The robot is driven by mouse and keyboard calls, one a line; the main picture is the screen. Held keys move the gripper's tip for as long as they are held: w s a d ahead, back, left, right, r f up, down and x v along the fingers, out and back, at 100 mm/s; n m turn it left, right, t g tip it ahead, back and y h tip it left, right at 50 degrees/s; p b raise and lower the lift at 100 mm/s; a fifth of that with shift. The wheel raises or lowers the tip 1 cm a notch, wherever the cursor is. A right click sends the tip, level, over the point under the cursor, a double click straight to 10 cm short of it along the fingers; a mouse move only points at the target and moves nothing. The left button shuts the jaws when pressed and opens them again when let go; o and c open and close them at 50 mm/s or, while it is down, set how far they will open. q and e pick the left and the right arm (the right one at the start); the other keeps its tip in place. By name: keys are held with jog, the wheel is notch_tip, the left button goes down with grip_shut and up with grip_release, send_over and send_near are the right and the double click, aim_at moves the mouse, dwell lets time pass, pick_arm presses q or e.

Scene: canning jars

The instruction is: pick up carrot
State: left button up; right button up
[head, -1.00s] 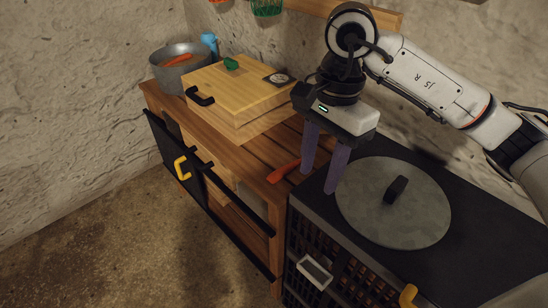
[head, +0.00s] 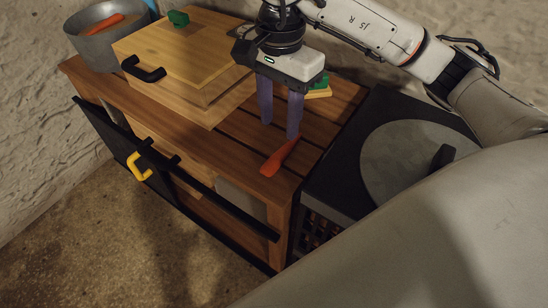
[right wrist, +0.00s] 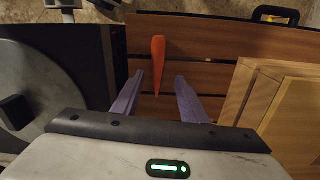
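An orange-red carrot (head: 279,157) lies on the slatted wooden counter (head: 225,147), close to its right end. In the right wrist view the carrot (right wrist: 157,58) lies lengthwise, with its narrow end pointing between the fingers. My right gripper (head: 280,128) is open with purple fingers pointing down, at the far end of the carrot. In the right wrist view the right gripper (right wrist: 158,76) has a clear gap between its fingers, and nothing is gripped. Exact fingertip height over the counter is hard to tell. My left gripper is not in view.
A wooden box (head: 190,55) with a black handle stands left of the gripper. A grey pot (head: 95,48) holds an orange piece (head: 107,23). A black unit with a round grey lid (head: 395,165) adjoins on the right. A small green-topped item (head: 320,84) sits behind the gripper.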

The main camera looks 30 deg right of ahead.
aim_at(283, 150)
notch_tip(283, 150, down, 3)
jog(key=shift+s+r, duration=0.1)
jog(key=f, duration=0.2)
jog(key=d+f, duration=0.1)
jog(key=f, duration=0.1)
jog(key=shift+s+f, duration=0.1)
jog(key=shift+f, duration=0.55)
jog(key=c, duration=0.9)
